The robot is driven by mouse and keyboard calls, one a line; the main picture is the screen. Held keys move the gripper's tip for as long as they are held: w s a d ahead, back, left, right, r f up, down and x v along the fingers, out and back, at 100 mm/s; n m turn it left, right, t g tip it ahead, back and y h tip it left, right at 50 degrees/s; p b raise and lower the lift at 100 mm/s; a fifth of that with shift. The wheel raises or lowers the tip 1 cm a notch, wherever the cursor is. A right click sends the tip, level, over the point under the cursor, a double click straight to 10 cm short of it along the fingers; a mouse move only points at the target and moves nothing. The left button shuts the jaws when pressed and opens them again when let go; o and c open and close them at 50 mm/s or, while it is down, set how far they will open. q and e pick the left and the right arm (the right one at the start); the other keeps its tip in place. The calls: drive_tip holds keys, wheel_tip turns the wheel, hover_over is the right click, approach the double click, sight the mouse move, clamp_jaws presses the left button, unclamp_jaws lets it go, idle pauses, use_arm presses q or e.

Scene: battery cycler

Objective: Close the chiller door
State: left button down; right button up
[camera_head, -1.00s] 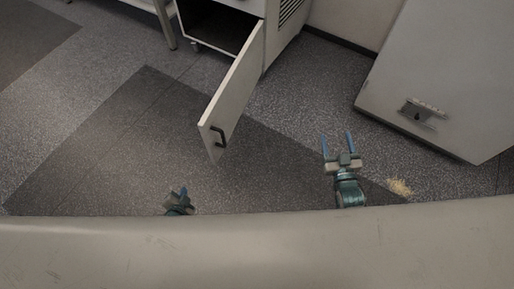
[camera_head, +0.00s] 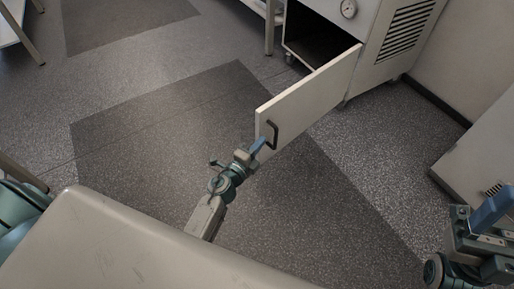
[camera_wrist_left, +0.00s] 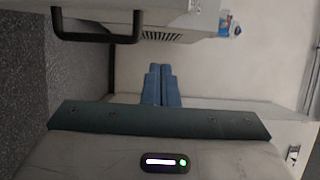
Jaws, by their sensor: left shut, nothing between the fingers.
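The chiller door (camera_head: 315,95) is a white panel standing open, swung out from the chiller cabinet (camera_head: 375,70), whose dark opening shows behind it. A black handle (camera_head: 273,135) sits near the door's free edge; it also shows at the upper left of the left wrist view (camera_wrist_left: 97,38). My left gripper (camera_head: 258,145) is shut and empty, its blue tips close beside the handle in the head view. In the left wrist view its fingers (camera_wrist_left: 161,84) are together, apart from the handle in the picture. Contact with the door cannot be told. My right gripper (camera_head: 490,212) is partly cut off at the right edge.
The chiller has a gauge (camera_head: 348,9) and a side vent (camera_head: 406,31). Another light cabinet (camera_head: 480,155) stands at the right. A metal-legged bench (camera_head: 20,30) is at the far left. The grey floor (camera_head: 165,110) left of the door is clear.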

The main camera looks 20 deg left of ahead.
sight(260, 125)
use_arm(q)
drive_tip(key=w, duration=0.2)
drive_tip(key=w+a, duration=0.1)
drive_tip(key=w, duration=0.2)
drive_tip(key=w+a+b, duration=0.1)
drive_tip(key=w, duration=0.1)
drive_tip(key=shift+w+a, duration=0.15)
drive_tip(key=shift+w, duration=0.15)
drive_tip(key=shift+a, duration=0.15)
